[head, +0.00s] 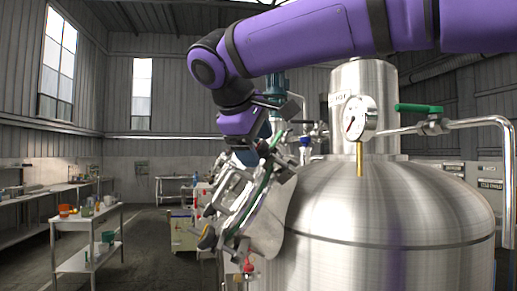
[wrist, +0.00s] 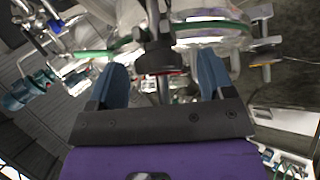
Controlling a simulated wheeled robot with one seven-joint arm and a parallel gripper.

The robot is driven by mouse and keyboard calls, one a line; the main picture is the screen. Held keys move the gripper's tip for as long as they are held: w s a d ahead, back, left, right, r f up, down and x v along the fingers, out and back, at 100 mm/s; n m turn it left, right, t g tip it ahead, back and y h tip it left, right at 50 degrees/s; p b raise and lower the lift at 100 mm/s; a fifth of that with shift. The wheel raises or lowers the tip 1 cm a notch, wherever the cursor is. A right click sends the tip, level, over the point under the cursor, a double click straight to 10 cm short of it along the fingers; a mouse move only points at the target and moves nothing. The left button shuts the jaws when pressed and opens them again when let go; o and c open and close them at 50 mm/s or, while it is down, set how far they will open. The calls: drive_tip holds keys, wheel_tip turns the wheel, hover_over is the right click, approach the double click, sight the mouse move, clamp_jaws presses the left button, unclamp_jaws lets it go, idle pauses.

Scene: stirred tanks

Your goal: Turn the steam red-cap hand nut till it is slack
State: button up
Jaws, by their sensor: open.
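A dark round hand nut with a red edge (wrist: 160,68) shows in the wrist view, between the two blue-grey fingers of my gripper (wrist: 163,72). The fingers stand apart on either side of it, with a visible gap to each. Whether it carries a steam label cannot be read. In the head view my gripper (head: 248,157) points down at the tilted metal lid assembly (head: 255,205) on the tank's left side. The nut cannot be made out there.
The large steel tank (head: 390,215) fills the right, with a pressure gauge (head: 356,118) and a green-handled valve (head: 420,108) on top. A small red part (head: 248,267) shows below the lid. A shelf cart (head: 88,240) stands left, with open floor near it.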

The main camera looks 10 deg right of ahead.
drive_tip(key=shift+w+d+f, duration=0.3)
drive_tip(key=shift+w+f, duration=0.05)
drive_tip(key=shift+f, duration=0.15)
drive_tip(key=c, duration=0.9)
drive_tip(key=shift+n, duration=0.3)
drive_tip(key=shift+n+g+y, duration=0.9)
drive_tip(key=shift+n+g, duration=0.8)
drive_tip(key=shift+n, duration=0.1)
drive_tip(key=o, duration=0.9)
